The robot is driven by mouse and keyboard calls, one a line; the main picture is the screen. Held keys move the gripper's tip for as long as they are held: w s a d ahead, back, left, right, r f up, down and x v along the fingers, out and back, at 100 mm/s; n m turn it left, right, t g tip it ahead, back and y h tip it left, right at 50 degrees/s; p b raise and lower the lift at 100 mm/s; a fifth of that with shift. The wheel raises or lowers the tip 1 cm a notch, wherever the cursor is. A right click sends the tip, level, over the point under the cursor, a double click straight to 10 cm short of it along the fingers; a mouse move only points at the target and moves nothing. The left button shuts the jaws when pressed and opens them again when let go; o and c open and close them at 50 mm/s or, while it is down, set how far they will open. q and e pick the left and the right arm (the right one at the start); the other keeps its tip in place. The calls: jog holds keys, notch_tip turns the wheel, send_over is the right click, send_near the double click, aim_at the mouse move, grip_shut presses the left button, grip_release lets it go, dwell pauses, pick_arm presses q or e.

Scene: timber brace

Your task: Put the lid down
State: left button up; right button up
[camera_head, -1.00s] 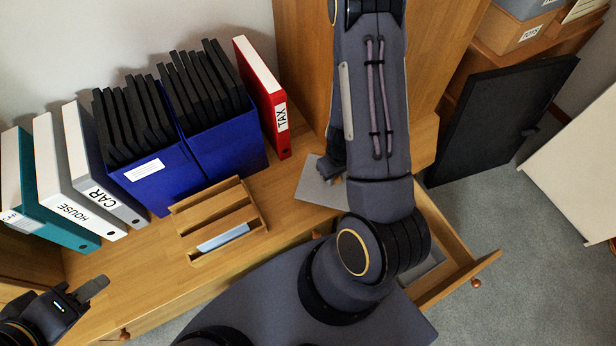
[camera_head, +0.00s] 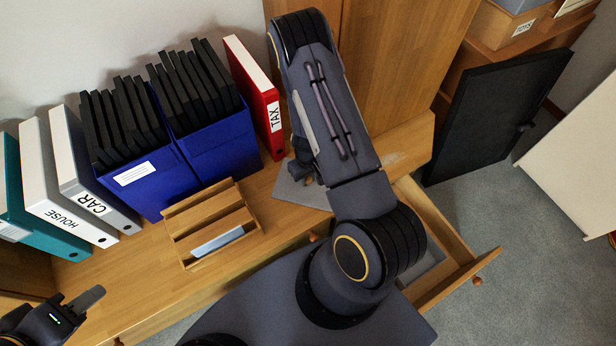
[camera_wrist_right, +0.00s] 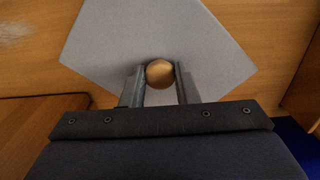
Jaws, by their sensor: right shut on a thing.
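The lid (camera_head: 290,189) is a flat grey panel with a round wooden knob (camera_wrist_right: 159,73). In the right wrist view the lid (camera_wrist_right: 205,35) lies beyond my fingers, flat against or just above the wooden surface; I cannot tell which. My right gripper (camera_wrist_right: 160,85) is shut on the knob, one finger on each side. In the head view my right arm hides most of that gripper and part of the lid. My left gripper (camera_head: 88,299) is at the lower left, away from the lid, with its fingers seen edge-on.
A wooden letter rack (camera_head: 212,222) stands left of the lid. Blue file boxes (camera_head: 218,148), a red TAX binder (camera_head: 262,98) and other binders line the wall. An open drawer (camera_head: 462,278) sticks out at the right. A black panel (camera_head: 497,115) stands beyond it.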

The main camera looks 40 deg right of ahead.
jog(key=shift+f, duration=0.15)
jog(key=o, duration=1)
